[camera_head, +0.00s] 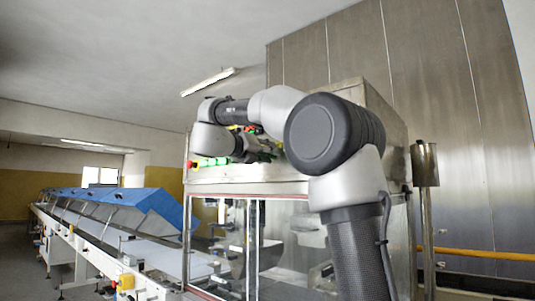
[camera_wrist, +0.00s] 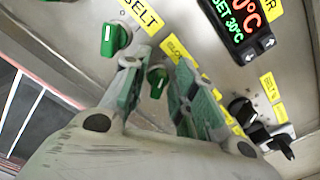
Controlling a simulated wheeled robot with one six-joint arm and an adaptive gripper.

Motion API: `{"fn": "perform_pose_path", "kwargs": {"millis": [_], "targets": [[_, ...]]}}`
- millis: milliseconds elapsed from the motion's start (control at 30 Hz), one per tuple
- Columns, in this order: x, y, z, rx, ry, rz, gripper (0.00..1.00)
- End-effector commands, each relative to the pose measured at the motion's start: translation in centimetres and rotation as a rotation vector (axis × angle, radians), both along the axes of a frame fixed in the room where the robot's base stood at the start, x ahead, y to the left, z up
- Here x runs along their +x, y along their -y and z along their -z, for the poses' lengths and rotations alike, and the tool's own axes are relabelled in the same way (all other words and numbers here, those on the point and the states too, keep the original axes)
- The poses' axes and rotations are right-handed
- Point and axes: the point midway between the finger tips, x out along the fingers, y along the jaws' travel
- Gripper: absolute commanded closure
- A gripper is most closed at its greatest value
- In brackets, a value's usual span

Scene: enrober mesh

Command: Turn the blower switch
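The blower switch (camera_wrist: 157,76) is a green knob with a white mark, beside a partly hidden yellow label (camera_wrist: 176,49) whose visible letters look like "BLO". In the wrist view my gripper (camera_wrist: 158,68) is open, with one green-padded finger on each side of this knob. Gaps show between knob and fingers; I cannot tell how close the tips are to the panel. In the head view my gripper (camera_head: 245,147) is at the machine's control panel, and the arm hides much of that area.
Another green knob (camera_wrist: 115,39) by the "BELT" label (camera_wrist: 140,14) sits close to the left finger. A temperature display (camera_wrist: 240,24) and black switches (camera_wrist: 243,110) lie to the right. In the head view, a red button (camera_head: 192,164) is at the panel's left end, above glass doors (camera_head: 285,235).

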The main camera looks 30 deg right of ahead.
Motion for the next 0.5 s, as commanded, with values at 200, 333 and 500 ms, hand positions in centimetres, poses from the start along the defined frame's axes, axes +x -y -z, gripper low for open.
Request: {"fn": "perform_pose_path", "kwargs": {"millis": [200, 333, 500], "targets": [[0.0, 0.0, 0.0, 0.0, 0.0, 0.0, 0.68], [-0.1, -0.3, 0.0, 0.0, 0.001, 0.0, 0.68], [-0.8, -2.5, 0.0, 0.0, 0.001, -0.004, 0.68]]}}
